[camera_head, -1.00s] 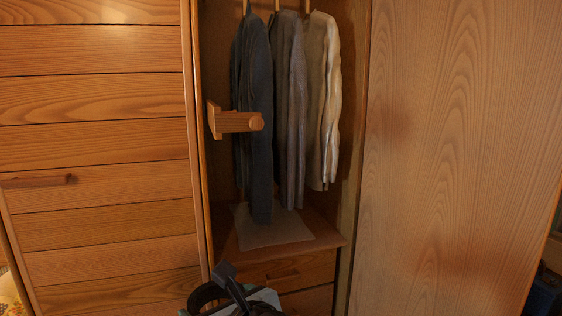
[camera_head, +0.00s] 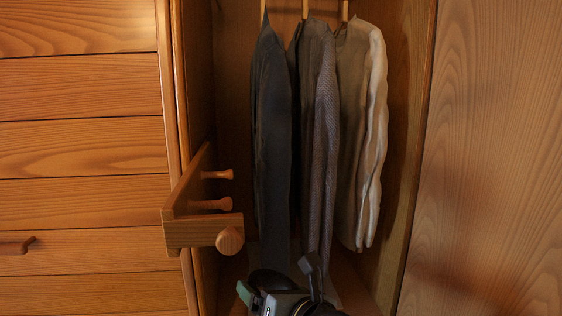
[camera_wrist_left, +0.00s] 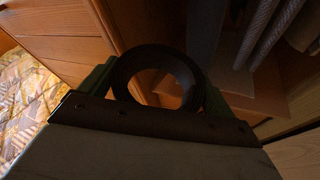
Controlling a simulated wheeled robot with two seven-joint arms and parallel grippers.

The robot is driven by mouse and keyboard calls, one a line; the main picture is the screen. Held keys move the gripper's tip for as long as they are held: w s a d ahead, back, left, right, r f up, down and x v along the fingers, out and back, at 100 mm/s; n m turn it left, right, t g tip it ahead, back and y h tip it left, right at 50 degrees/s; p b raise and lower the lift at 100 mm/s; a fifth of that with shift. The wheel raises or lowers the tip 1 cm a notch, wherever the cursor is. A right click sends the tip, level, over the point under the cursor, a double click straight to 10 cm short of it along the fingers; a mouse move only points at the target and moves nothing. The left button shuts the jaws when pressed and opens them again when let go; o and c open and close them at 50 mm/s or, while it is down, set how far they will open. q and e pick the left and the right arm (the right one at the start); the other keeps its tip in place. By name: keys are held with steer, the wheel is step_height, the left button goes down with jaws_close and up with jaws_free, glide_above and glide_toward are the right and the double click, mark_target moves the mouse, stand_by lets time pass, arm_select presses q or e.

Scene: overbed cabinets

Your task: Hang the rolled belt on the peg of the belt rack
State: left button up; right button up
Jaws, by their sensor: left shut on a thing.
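The wooden belt rack (camera_head: 172,234) is fixed at the left side of the open cabinet. Two small pegs (camera_head: 212,205) and a larger round-ended peg (camera_head: 230,241) stick out from it to the right. My left gripper (camera_head: 276,285) is low in the head view, below and right of the rack, shut on the dark rolled belt (camera_head: 268,279). In the left wrist view the belt (camera_wrist_left: 160,52) is an upright ring with an open centre, between the green-sided fingers. The belt is apart from the pegs in the picture. My right gripper is not in view.
Hanging clothes (camera_head: 270,130) fill the cabinet behind and right of the rack. A slatted wooden front (camera_head: 80,150) is at left and a plain wooden panel (camera_head: 495,160) at right. A patterned cloth (camera_wrist_left: 25,95) shows at left in the wrist view.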

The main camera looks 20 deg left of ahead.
mark_target(227, 178)
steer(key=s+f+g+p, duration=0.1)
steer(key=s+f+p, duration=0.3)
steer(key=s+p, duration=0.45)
arm_select(q)
steer(key=w+a+r+m+t+y+p, duration=0.1)
steer(key=w+r+m+y+p, duration=0.1)
steer(key=w+r+m+p, duration=0.3)
steer(key=r+m+t+y+p, duration=0.1)
steer(key=r+m+p, duration=0.2)
steer(key=r, duration=0.5)
steer(key=w+a+r+m+t+y+p, duration=0.1)
steer(key=w+r+m+y+p, duration=0.1)
steer(key=w+r+m+p, duration=0.3)
steer(key=shift+n, duration=0.3)
steer(key=shift+s+a+r+p, duration=0.1)
steer(key=shift+s+a+p, duration=0.45)
steer(key=shift+s+a, duration=1.4)
steer(key=shift+s+a+r+p, duration=0.1)
steer(key=shift+s+a+p, duration=0.45)
steer(key=shift+s+a, duration=1.35)
steer(key=shift+s+a+f, duration=0.15)
steer(key=shift+a+f, duration=0.25)
steer(key=shift+a, duration=0.25)
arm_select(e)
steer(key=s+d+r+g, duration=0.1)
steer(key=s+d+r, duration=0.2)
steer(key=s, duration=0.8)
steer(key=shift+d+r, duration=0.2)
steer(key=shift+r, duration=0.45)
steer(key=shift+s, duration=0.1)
